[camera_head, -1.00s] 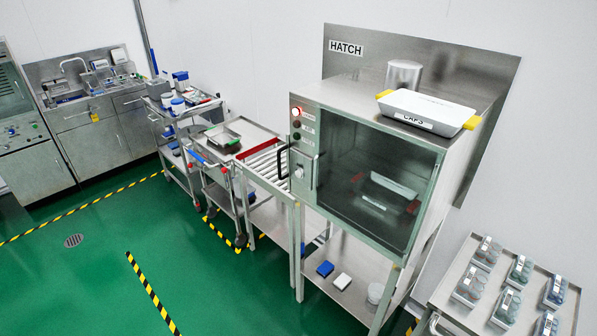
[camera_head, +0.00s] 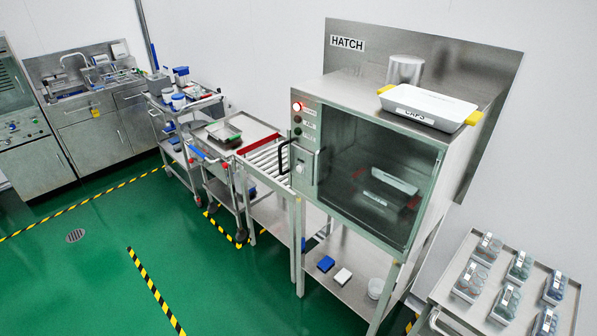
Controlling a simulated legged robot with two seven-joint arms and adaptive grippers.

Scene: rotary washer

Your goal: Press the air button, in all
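The hatch cabinet (camera_head: 372,85) stands right of the middle, a steel box with a dark glass door (camera_head: 375,180). A narrow control panel (camera_head: 303,150) runs down its left front edge. It has a lit red round button or lamp (camera_head: 297,107) at the top and darker round ones (camera_head: 297,132) below. Small labels sit beside them, too small to read, so I cannot tell which is the air button. A pale round knob (camera_head: 300,169) is lower on the panel. Neither of my grippers is in view.
A tray marked CAPS (camera_head: 429,107) lies on the cabinet. A roller conveyor (camera_head: 267,163) joins its left side, with carts (camera_head: 222,150) beyond. A cart with several vial racks (camera_head: 450,294) stands at the right front. The green floor (camera_head: 90,285) at left is clear.

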